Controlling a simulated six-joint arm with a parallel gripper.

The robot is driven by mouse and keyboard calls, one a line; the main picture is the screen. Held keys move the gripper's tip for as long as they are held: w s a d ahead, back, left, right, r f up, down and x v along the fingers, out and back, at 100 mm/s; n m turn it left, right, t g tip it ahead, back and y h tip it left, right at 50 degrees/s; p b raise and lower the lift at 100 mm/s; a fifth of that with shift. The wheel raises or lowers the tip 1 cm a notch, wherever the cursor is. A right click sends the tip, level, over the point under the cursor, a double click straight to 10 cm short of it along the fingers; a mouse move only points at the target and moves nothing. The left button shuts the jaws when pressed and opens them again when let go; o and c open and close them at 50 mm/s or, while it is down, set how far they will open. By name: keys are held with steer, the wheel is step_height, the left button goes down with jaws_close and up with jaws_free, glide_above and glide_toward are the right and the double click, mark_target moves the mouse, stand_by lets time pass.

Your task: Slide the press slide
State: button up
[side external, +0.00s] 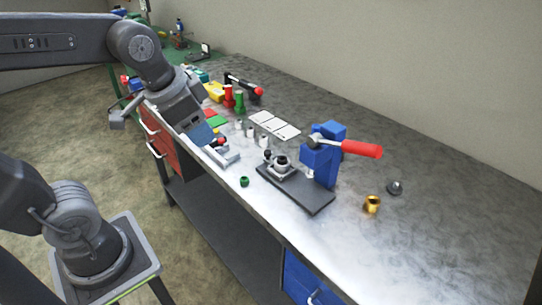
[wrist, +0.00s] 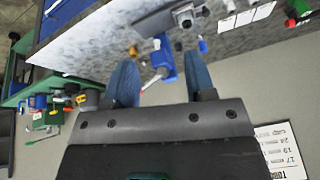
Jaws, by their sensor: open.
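The press in the side external view has a blue head (side external: 322,158), a red handle (side external: 361,149) and a dark base plate (side external: 308,196). The press slide (side external: 281,168), a grey block with a round top, sits on the left part of that plate. It seems to show in the wrist view too (wrist: 184,17), near the top edge. My gripper (side external: 224,156) is left of the slide, apart from it, over the bench's near edge. In the wrist view its blue-grey fingers (wrist: 160,62) are spread with nothing held between them. A blue and white part shows beyond them.
A brass part (side external: 372,204) and a grey knob (side external: 394,187) are at the right. The bench (side external: 440,240) is clear at far right.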

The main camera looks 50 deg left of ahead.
steer(key=w+a+f+m+g, duration=0.1)
steer(key=w+a+m, duration=0.1)
steer(key=w+m, duration=0.3)
steer(key=w+a+m+g, duration=0.1)
steer(key=w+a+m, duration=0.1)
steer(key=w, duration=0.6)
steer(key=m+g, duration=0.3)
steer(key=m, duration=0.5)
glide_above(268, 151)
step_height(268, 151, down, 10)
step_height(268, 151, down, 13)
steer(key=shift+s+f, duration=0.1)
jaws_close()
